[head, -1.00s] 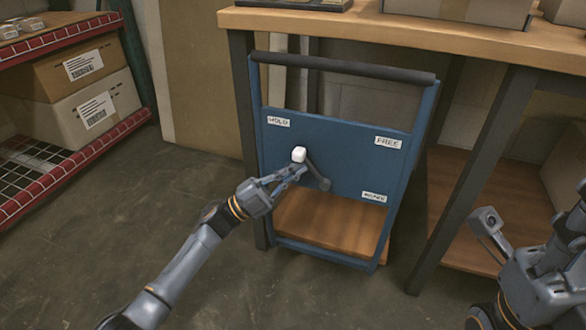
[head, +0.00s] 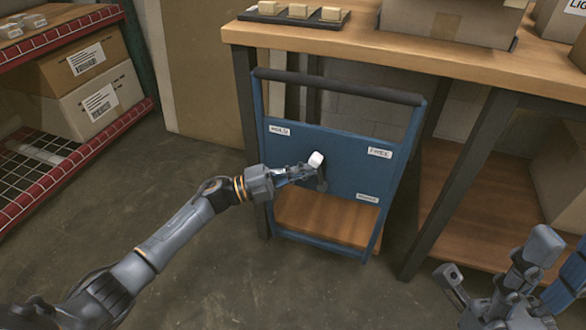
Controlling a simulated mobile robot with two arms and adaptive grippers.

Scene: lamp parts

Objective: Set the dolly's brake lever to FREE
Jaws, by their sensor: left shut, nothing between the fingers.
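The blue dolly (head: 350,140) stands upright under the workbench edge. Its panel has a HOLD label (head: 279,131) at upper left, a FREE label (head: 380,152) at upper right and another small label lower right. The brake lever has a white knob (head: 316,159) and a dark arm whose lower end is on the panel. It stands nearly upright, leaning slightly left, between HOLD and FREE. My left gripper (head: 312,172) is shut and empty at the lever's left side, just below the knob; contact is hard to tell. Part of my right arm (head: 510,285) shows lower right; its finger state is unclear.
A wooden workbench (head: 400,57) overhangs the dolly, with a dark tray of small blocks and boxes on top. Its dark legs stand either side. A red-edged shelf with cartons (head: 90,95) is at left. The floor in front is clear.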

